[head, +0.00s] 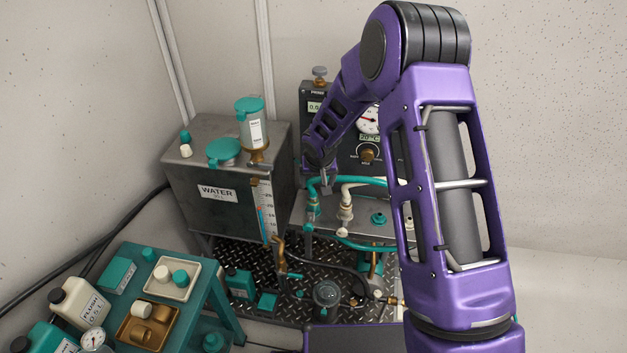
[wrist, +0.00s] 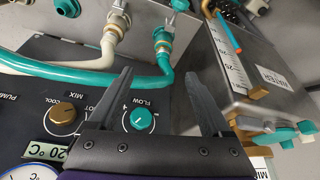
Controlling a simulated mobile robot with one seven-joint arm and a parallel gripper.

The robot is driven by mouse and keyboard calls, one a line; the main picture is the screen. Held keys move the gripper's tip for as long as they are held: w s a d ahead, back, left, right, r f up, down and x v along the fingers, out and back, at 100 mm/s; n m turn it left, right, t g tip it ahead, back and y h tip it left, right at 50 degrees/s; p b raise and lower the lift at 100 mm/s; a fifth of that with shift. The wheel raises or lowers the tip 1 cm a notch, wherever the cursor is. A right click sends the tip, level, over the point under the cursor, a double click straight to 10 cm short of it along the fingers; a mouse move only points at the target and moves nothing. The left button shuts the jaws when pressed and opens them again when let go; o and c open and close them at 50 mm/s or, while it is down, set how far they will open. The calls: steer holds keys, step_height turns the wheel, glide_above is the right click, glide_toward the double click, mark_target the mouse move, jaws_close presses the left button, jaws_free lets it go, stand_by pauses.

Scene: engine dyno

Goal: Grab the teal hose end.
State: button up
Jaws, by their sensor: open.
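The teal hose (head: 318,184) curves down to its end at a fitting on the metal bench beside the water tank. In the wrist view the teal hose end (wrist: 163,38) is seated on a brass-coloured fitting, just beyond my fingertips. My gripper (wrist: 163,74) is open and empty, its two fingers on either side of the hose's bend in that view. I cannot tell how far the hose is from the fingers in depth. In the head view my gripper (head: 326,184) is small and close to the teal hose, partly hidden by my arm.
A white hose (wrist: 108,45) ends on its own fitting left of the teal one. The control panel with a teal flow knob (wrist: 139,118) lies behind my gripper. The steel water tank (head: 225,185) stands close by. A teal cart (head: 222,300) holds bottles and trays at lower left.

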mark_target(313, 200)
steer(key=x, duration=0.9)
steer(key=shift+w+f+b, duration=0.25)
steer(key=shift+f+b, duration=0.05)
steer(key=shift+f, duration=0.05)
steer(key=shift+a+x, duration=0.15)
steer(key=shift+x, duration=1.2)
steer(key=shift+a+x, duration=0.1)
steer(key=shift+x, duration=1.2)
steer(key=shift+s, duration=0.1)
jaws_close()
